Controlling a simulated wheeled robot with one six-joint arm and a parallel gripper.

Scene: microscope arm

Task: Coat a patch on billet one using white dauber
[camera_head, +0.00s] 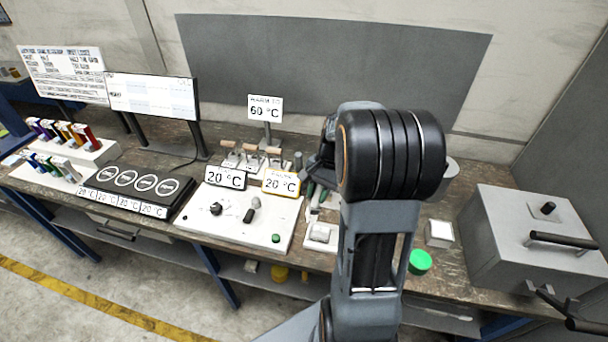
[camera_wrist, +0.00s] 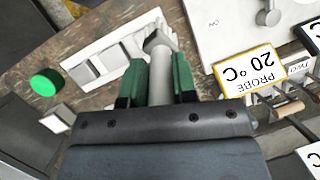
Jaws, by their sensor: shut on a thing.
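My gripper (camera_wrist: 160,85) has green fingers and is shut on a pale cylindrical tool with a grey block-like tip, which looks like the white dauber (camera_wrist: 160,62). The dauber tip is over or beside a white tray (camera_wrist: 72,56) with grey metal blocks, likely the billets (camera_wrist: 84,74). I cannot tell whether the tip touches a block, nor which block is billet one. In the head view one block (camera_head: 320,233) shows in the tray, left of my arm. My gripper and the dauber are mostly hidden behind my arm there.
A white panel (camera_head: 262,232) with knobs and 20 °C displays stands left of the tray. A green round lid (camera_head: 420,262) and a small white-topped box (camera_head: 440,233) are right of my arm. A grey lidded box (camera_head: 530,240) is far right. Coloured-handled tools (camera_head: 62,132) stand far left.

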